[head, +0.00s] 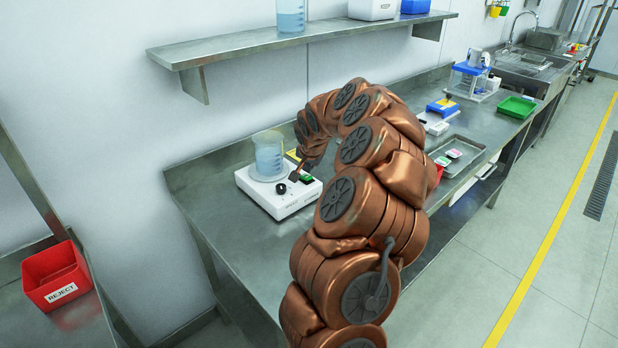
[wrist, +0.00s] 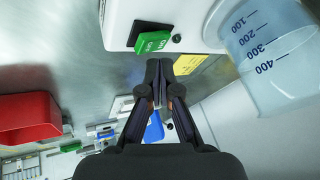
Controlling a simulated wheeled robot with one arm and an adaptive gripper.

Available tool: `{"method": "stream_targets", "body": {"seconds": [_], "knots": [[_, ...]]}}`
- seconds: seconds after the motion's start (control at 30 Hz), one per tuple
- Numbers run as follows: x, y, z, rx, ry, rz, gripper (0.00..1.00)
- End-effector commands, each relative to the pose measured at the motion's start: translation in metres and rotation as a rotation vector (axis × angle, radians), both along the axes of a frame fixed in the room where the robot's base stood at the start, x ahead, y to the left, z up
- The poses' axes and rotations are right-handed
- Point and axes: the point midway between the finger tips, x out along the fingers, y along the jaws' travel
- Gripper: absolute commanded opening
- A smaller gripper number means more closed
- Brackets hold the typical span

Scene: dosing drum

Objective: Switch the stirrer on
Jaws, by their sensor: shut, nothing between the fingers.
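The stirrer (head: 280,197) is a white box on the steel bench, with a black knob (head: 281,188) on its front. A beaker of bluish liquid (head: 268,158) stands on its round top plate. Its green and black rocker switch (head: 306,179) sits right of the knob; in the wrist view the switch (wrist: 152,42) is close up, its green part tilted out and its other half dark. My gripper (head: 294,177) is shut and empty, its fingertips (wrist: 160,68) right beside the green part. I cannot tell whether they touch it. The lettering on the switch is too blurred to read.
A yellow label (wrist: 188,65) lies by the fingertips. A steel tray (head: 462,146), a green tray (head: 517,106) and a blue-topped device (head: 442,106) stand farther along the bench. A shelf (head: 300,40) hangs above. A red reject bin (head: 56,272) is at lower left.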

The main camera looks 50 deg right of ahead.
Motion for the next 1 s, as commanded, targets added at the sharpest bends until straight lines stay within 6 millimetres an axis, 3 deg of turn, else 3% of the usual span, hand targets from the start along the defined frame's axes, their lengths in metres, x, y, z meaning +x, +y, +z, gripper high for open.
{"method": "stream_targets", "body": {"seconds": [1.0], "knots": [[-0.0017,0.0002,-0.0083,-0.001,-0.001,0.000,0.00]]}}
